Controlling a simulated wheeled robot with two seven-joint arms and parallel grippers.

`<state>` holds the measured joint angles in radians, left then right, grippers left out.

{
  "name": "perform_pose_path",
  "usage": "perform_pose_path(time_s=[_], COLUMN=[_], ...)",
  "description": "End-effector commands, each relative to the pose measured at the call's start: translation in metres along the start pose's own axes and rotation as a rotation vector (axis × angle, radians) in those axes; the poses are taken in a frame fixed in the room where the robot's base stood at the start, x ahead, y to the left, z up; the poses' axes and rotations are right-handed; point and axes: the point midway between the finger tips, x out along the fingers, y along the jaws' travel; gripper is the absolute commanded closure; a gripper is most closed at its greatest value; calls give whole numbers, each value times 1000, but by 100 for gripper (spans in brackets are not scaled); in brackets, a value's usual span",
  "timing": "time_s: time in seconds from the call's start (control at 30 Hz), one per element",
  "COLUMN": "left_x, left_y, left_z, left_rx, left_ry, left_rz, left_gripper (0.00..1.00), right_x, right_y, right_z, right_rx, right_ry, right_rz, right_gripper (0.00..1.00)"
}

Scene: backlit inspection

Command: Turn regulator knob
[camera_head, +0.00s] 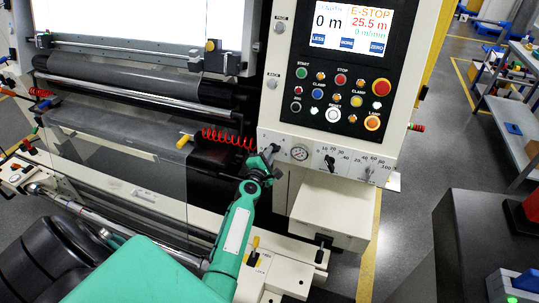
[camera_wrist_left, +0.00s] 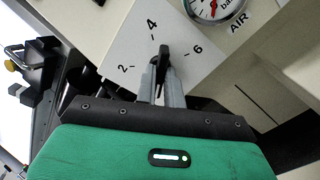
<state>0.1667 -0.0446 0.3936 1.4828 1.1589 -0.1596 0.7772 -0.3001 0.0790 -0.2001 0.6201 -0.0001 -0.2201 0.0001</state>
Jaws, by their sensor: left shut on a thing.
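The regulator knob (camera_wrist_left: 163,54) is a small black pointer knob on a pale panel (camera_head: 345,168) under the control box. Its dial marks 2, 4 and 6 show in the left wrist view, and its tip lies between 4 and 6. My left gripper (camera_head: 269,156) is at the knob, and its two grey fingers (camera_wrist_left: 161,86) are shut on it from both sides. They hide the lower part of the knob. A round pressure gauge (camera_head: 299,153) marked AIR sits just right of the knob. My right gripper is not in view.
Above are coloured push buttons (camera_head: 335,98) and a screen (camera_head: 349,27). A red coiled hose (camera_head: 228,139) and machine rollers (camera_head: 140,98) are left of the gripper. A pale box (camera_head: 330,212) juts out below the panel.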

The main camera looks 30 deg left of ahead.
Motion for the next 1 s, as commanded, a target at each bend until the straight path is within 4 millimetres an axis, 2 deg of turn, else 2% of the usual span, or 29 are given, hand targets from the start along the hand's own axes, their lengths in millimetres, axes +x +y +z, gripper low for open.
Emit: perform_pose_path(time_s=[0.3,0.7,0.73,0.83,1.0], left_x=[-1,-1,-1,-1,0], left_y=[-2,-2,-2,-2,-1], left_z=[-1,-1,-1,-1,-1], left_rx=[-70,-75,-75,-75,-74], left_ry=[2,2,2,1,1], left_rz=[-3,-3,-3,-2,-1], left_gripper=[100,100,86,68,68], right_x=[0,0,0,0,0], right_y=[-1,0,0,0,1], right_z=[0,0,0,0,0], right_rx=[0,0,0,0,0], right_ry=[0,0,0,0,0], right_rz=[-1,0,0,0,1], right_gripper=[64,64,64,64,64])
